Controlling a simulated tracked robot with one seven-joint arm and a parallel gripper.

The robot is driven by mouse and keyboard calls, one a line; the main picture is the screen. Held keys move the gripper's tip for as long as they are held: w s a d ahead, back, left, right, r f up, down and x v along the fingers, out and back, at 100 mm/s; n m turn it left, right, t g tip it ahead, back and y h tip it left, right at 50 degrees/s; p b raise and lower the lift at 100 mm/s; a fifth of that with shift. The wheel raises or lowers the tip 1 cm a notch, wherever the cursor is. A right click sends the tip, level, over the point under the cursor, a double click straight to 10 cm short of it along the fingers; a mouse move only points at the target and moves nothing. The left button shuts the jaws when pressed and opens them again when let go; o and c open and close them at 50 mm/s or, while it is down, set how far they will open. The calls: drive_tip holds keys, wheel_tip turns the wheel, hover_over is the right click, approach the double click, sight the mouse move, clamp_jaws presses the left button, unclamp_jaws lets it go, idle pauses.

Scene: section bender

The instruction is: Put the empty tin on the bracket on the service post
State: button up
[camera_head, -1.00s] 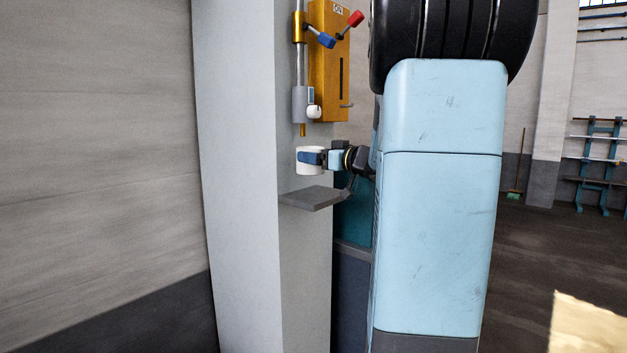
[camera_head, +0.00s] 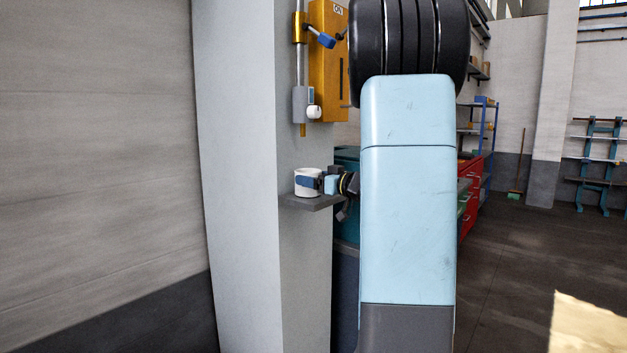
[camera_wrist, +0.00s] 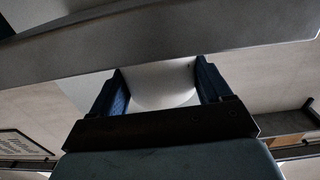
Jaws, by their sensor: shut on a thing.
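The white tin (camera_head: 307,183) is between the blue fingers of my gripper (camera_head: 311,183), which is shut on it. In the head view the tin is upright at the grey bracket (camera_head: 312,202) on the pale service post (camera_head: 303,260). Its bottom looks level with the bracket's top; whether it bears on it I cannot tell. In the wrist view the tin (camera_wrist: 163,85) shows between the two blue fingers (camera_wrist: 160,92), with the grey edge of the bracket (camera_wrist: 160,45) across the view above it.
Above the bracket on the post are an orange box (camera_head: 328,65) and a vertical grey and brass fitting (camera_head: 300,105) whose lower tip hangs over the tin. A teal cabinet (camera_head: 346,160) stands behind. A red drawer unit (camera_head: 468,205) is farther right.

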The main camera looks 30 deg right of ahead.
drive_tip(key=o, duration=1.2)
drive_tip(key=shift+f, duration=0.1)
drive_tip(key=shift+s+d, duration=0.1)
drive_tip(key=v, duration=1.2)
drive_tip(key=a+r+m+g+h, duration=0.2)
drive_tip(key=a+r+m+h, duration=0.25)
drive_tip(key=h, duration=0.55)
drive_tip(key=s+a+f+g+y, duration=0.1)
drive_tip(key=s+a+f+g, duration=0.2)
drive_tip(key=s+a, duration=0.4)
drive_tip(key=s+a+f+g+y, duration=0.1)
drive_tip(key=s+a+f+g, duration=0.2)
drive_tip(key=s+a, duration=0.4)
drive_tip(key=s+a+f+g+y, duration=0.2)
drive_tip(key=s+a+f+g, duration=0.1)
drive_tip(key=s+a+f, duration=0.2)
drive_tip(key=shift+s+a+n, duration=0.35)
drive_tip(key=shift+s+a, duration=0.95)
drive_tip(key=shift+s, duration=0.05)
